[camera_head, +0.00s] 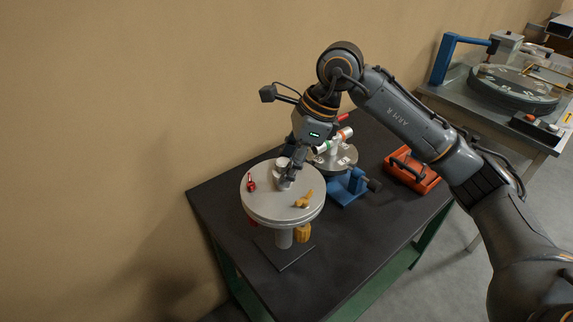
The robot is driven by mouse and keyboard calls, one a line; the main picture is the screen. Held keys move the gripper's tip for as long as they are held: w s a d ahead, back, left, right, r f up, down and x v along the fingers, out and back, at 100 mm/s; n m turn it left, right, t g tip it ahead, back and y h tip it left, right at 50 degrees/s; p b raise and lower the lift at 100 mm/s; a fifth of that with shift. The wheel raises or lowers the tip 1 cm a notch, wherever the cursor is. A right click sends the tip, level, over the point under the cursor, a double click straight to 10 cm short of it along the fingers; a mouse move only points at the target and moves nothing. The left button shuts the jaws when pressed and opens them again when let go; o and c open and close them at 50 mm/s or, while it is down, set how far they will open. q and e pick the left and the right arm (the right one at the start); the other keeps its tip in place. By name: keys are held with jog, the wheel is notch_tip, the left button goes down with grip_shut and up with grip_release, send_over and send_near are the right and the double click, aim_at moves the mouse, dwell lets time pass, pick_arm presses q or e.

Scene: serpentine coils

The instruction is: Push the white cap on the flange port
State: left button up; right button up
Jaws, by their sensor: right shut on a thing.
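My right gripper (290,172) points down at the round light-grey table (262,207), just above its top. It is shut on a small pale piece (282,163), which looks like the white cap; the fingers hide part of it. A light-grey form (283,184) shows directly below the fingers on the table top and may be the flange port. I cannot tell whether the cap touches it. My left gripper is not in view.
A small red object (251,184) and a yellow-orange piece (304,199) lie on the round table, either side of the gripper. Behind stand a blue-based fixture (347,187) and an orange toolbox (411,172). The dark bench (345,240) is clear at front right.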

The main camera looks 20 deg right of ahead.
jog(key=o, duration=1.2)
jog(key=shift+f, duration=0.15)
